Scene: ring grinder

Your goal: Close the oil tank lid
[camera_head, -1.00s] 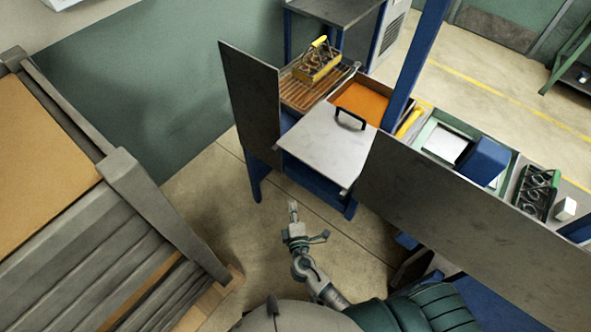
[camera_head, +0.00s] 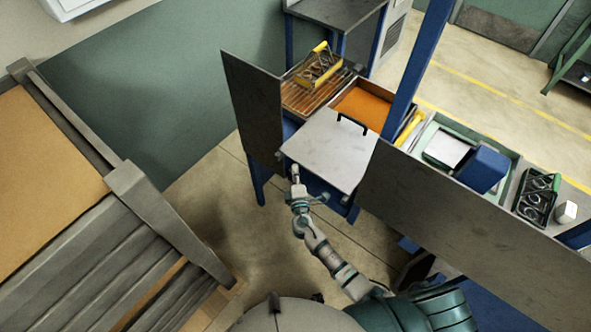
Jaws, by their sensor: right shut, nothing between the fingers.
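The oil tank lid is a flat light-grey plate (camera_head: 325,152) with a black handle (camera_head: 352,123). It lies nearest me at the tank, and the orange oil (camera_head: 362,106) shows uncovered behind it. My right gripper (camera_head: 295,170) is shut and empty, with its tip at the lid's near left edge. Whether it touches the lid cannot be told. My left gripper is not in the view.
A yellow-handled basket (camera_head: 318,68) with rings stands on a slatted rack behind the tank. Dark upright panels (camera_head: 252,105) flank the lid on the left and right. A blue post (camera_head: 415,70) rises at the right.

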